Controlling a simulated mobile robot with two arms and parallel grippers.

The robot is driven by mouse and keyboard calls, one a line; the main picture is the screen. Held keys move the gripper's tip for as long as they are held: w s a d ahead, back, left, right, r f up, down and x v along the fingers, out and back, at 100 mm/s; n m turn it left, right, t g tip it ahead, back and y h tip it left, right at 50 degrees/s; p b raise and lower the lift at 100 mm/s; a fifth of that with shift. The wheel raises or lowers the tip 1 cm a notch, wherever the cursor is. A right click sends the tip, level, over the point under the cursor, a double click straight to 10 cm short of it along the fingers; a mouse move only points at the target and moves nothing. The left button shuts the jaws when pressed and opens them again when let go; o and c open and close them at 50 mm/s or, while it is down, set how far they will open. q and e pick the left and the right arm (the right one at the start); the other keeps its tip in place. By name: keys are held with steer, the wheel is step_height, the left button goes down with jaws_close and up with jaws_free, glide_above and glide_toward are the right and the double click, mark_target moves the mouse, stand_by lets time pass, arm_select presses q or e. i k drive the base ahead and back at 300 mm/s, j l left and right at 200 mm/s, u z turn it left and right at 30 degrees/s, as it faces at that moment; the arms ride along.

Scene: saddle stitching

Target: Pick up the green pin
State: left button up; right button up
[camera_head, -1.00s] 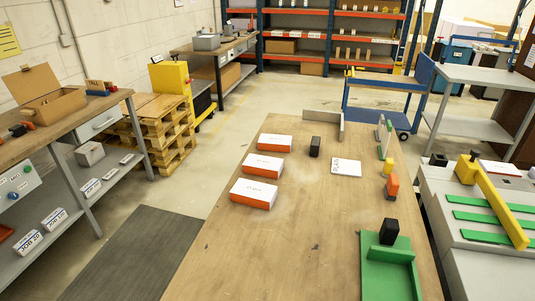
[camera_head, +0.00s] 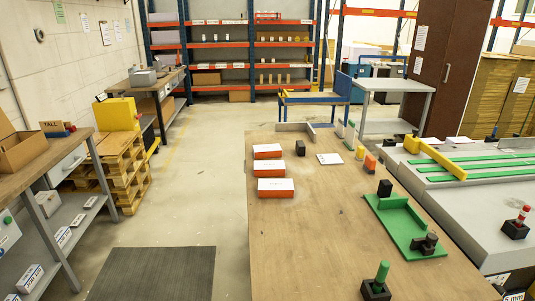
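A green pin (camera_head: 381,274) stands upright in a black block (camera_head: 376,291) at the near right part of the wooden table, close to the bottom edge of the head view. Only the pin's upper part shows above the block. Neither of my grippers is in view.
A green L-shaped fixture (camera_head: 396,212) with black blocks lies behind the pin. A red-and-white pin (camera_head: 523,212) stands in a black base on the grey machine at right. White-and-orange boxes (camera_head: 276,187) sit along the table's left side. The wooden table (camera_head: 300,250) is bare at near left.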

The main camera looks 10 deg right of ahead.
mark_target(380, 279)
steer(key=i+j+z, duration=0.1)
steer(key=j+z, duration=0.15)
steer(key=j, duration=0.55)
steer(key=j+z, duration=0.25)
steer(key=j, duration=0.55)
steer(key=i+j+z, duration=0.2)
steer(key=i+j, duration=0.2)
steer(key=i+j+z, duration=0.25)
steer(key=i+j, duration=0.15)
steer(key=j, duration=0.25)
steer(key=i+j, duration=0.1)
steer(key=i, duration=0.5)
steer(key=i+j+z, duration=0.1)
steer(key=i, duration=0.5)
